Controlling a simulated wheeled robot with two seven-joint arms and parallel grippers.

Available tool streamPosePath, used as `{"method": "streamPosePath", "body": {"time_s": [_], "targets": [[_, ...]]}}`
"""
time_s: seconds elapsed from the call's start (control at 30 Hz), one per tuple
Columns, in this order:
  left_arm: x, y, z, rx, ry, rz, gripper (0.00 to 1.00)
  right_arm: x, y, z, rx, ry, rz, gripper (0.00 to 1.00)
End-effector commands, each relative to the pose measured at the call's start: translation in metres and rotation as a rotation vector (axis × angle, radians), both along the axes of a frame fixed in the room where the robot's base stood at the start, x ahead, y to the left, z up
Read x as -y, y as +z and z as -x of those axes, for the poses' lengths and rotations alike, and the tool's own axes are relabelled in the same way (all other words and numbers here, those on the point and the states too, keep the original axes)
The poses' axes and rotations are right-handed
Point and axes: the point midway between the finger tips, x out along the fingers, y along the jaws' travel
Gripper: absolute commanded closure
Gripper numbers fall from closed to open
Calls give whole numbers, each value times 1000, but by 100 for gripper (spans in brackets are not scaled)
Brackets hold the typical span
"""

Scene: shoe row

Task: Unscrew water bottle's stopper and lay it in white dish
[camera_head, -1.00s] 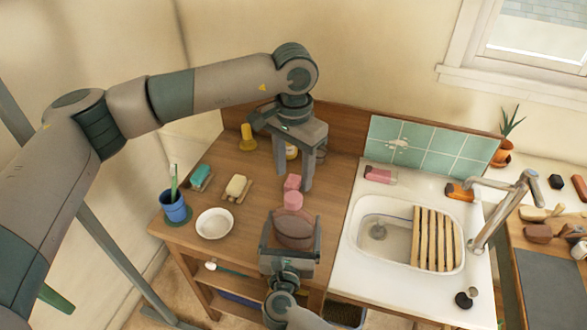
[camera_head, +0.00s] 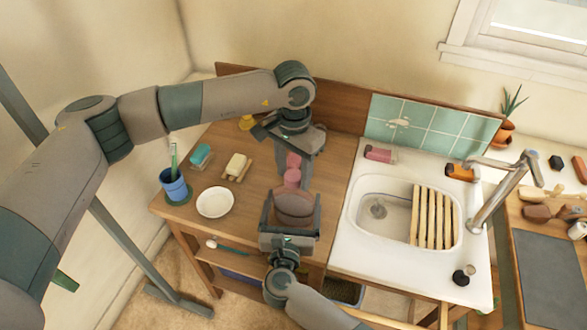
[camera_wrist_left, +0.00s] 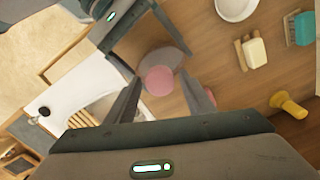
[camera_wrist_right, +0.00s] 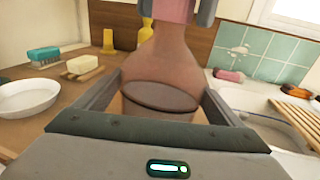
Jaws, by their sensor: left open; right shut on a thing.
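The water bottle (camera_head: 294,204) is reddish brown and stands roughly upright in my right gripper (camera_head: 291,222), whose jaws are shut on its lower body. In the right wrist view the bottle (camera_wrist_right: 162,62) narrows upward to its pink stopper (camera_wrist_right: 173,9). The stopper (camera_wrist_left: 159,81) also shows from above in the left wrist view. My left gripper (camera_wrist_right: 176,12) is open, its two fingers on either side of the stopper; contact cannot be told. The white dish (camera_head: 215,202) is shallow and looks empty, left of the bottle on the wooden table.
A blue cup (camera_head: 174,188) with a toothbrush stands at the table's left. A yellow soap (camera_head: 237,165) and a teal brush (camera_head: 201,155) lie behind the dish. A pink thing (camera_wrist_left: 212,97) is partly hidden by a left finger. The sink (camera_head: 385,215) is at right.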

Motion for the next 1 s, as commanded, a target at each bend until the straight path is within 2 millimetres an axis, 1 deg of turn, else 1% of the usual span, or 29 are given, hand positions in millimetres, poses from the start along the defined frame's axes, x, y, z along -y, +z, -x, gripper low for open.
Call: {"method": "streamPosePath", "body": {"time_s": [0.07, 0.17, 0.2, 0.23, 0.27, 0.5, 0.63, 0.77, 1.0], "targets": [[0, 0, 0, 0, 0, 0, 52, -1, 0, 0, 0, 1, -1, 73], [0, 0, 0, 0, 0, 0, 73, -1, 0, 0, 0, 1, -1, 73], [0, 0, 0, 0, 0, 0, 83, -1, 0, 0, 0, 1, -1, 73], [0, 0, 0, 0, 0, 0, 90, -1, 0, 0, 0, 1, -1, 73], [0, 0, 0, 0, 0, 0, 94, -1, 0, 0, 0, 1, -1, 73], [0, 0, 0, 0, 12, 0, 95, -1, 0, 0, 0, 1, -1, 73], [0, 1, 0, 0, 92, 0, 95, -1, 0, 0, 0, 1, -1, 73], [0, 1, 0, 0, 255, 0, 95, -1, 0, 0, 0, 1, -1, 73], [0, 1, 0, 0, 621, 0, 95, -1, 0, 0, 0, 1, -1, 73]]}}
